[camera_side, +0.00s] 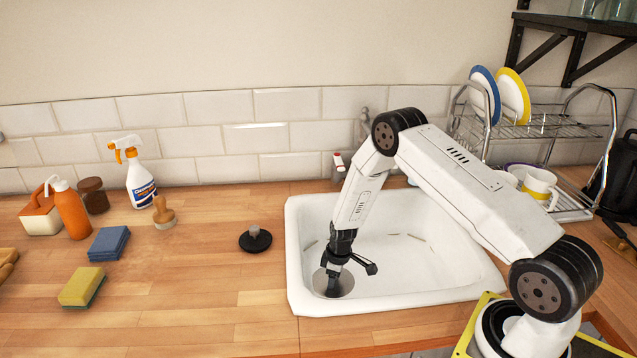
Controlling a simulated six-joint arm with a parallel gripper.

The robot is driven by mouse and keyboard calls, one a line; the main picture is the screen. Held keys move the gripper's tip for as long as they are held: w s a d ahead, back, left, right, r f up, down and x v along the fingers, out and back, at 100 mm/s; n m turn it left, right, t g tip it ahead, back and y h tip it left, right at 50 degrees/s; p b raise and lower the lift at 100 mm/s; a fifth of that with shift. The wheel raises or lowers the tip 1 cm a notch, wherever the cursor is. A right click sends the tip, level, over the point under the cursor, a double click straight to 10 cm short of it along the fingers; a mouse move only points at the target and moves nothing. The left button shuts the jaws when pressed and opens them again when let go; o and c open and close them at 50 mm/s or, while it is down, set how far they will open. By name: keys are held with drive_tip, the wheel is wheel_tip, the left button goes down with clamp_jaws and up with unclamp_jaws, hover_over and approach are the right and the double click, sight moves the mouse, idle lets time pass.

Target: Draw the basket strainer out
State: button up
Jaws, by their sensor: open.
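A white sink (440,290) is set into the wooden counter. A round metal drain fitting (345,282) shows at the front left of the basin floor. I cannot make out the basket strainer separately from it; my gripper hides part of that spot. My gripper (335,291) points down into the basin over the drain, open. I cannot tell whether its fingertips touch anything there. A black round stopper with a knob (256,239) lies on the counter left of the sink.
A dish rack (545,128) with plates and mugs is at right. The counter just left of the sink's front is clear.

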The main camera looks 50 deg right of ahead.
drive_tip(key=shift+f, duration=0.25)
clamp_jaws()
drive_tip(key=shift+c, duration=2.3)
unclamp_jaws()
clamp_jaws()
drive_tip(key=shift+r, duration=0.8)
drive_tip(key=shift+r, duration=2.25)
